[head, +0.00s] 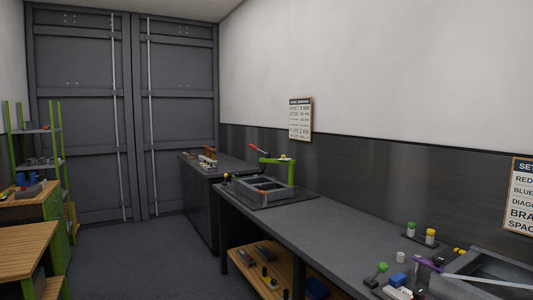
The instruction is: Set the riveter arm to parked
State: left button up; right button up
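A green post with a level green arm (276,160) stands at the far end of the long grey bench (330,215). It looks like the riveter, but I cannot be sure from here. A red handle (257,148) sticks up and to the left near the arm's left end. A grey open frame (262,189) lies on a dark plate below the arm. The arm's exact setting is too small to read. Neither of my grippers is in view.
A second metal frame (495,270) and a green-knobbed lever (383,267) are at the near right of the bench. A dark cabinet (200,205) stands behind. Wooden tables (25,245) and a green-posted shelf (38,131) are left. Grey floor (150,255) between is clear.

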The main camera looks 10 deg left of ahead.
aim_at(263, 161)
jog(key=i+j+u, duration=0.55)
jog(key=i, duration=0.3)
jog(key=i+j+u, duration=0.15)
jog(key=i+u, duration=0.15)
jog(key=i, duration=0.2)
jog(key=i+u, duration=0.3)
jog(key=i, duration=0.15)
jog(key=i+j+z, duration=0.1)
jog(key=i+z, duration=0.15)
jog(key=i, duration=0.3)
jog(key=i+j+z, duration=0.2)
jog(key=i, duration=0.35)
jog(key=i+j+z, duration=0.25)
jog(key=i, duration=0.25)
